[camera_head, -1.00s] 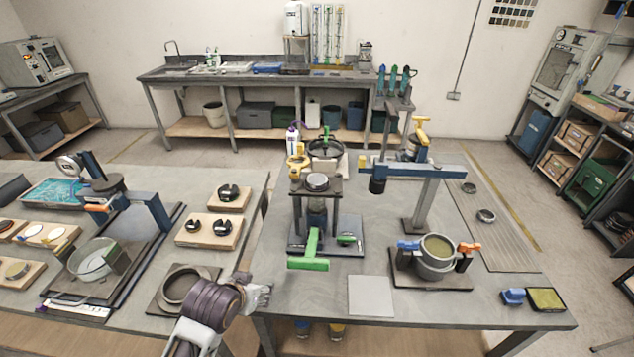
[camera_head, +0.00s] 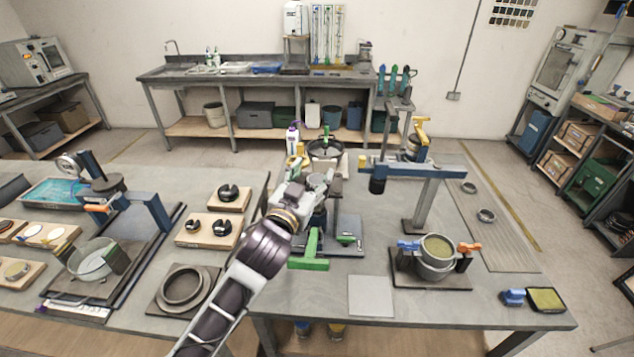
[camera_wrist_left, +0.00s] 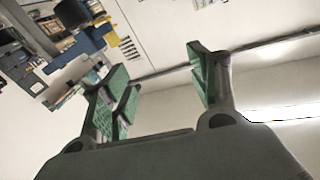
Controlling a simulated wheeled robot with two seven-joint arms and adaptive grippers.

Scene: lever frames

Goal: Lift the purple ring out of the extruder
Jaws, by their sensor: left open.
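The extruder (camera_head: 336,208) is a dark frame on a grey base at the left part of the right-hand table, with a green lever (camera_head: 312,248) at its front. My left gripper (camera_head: 318,181) is in front of and over the extruder's upper part and hides most of it. I cannot make out the purple ring; it may be hidden behind the gripper. In the left wrist view the gripper (camera_wrist_left: 160,72) is open, its green-padded fingers apart with only wall behind them. My right gripper is not in view.
A blue-armed stand (camera_head: 425,185) is right of the extruder. A pot with blue and orange clamps (camera_head: 437,262) stands at the front right. A grey sheet (camera_head: 371,296) lies on the table's front. A handwheel device (camera_head: 325,150) and a white bottle (camera_head: 293,140) are behind the extruder.

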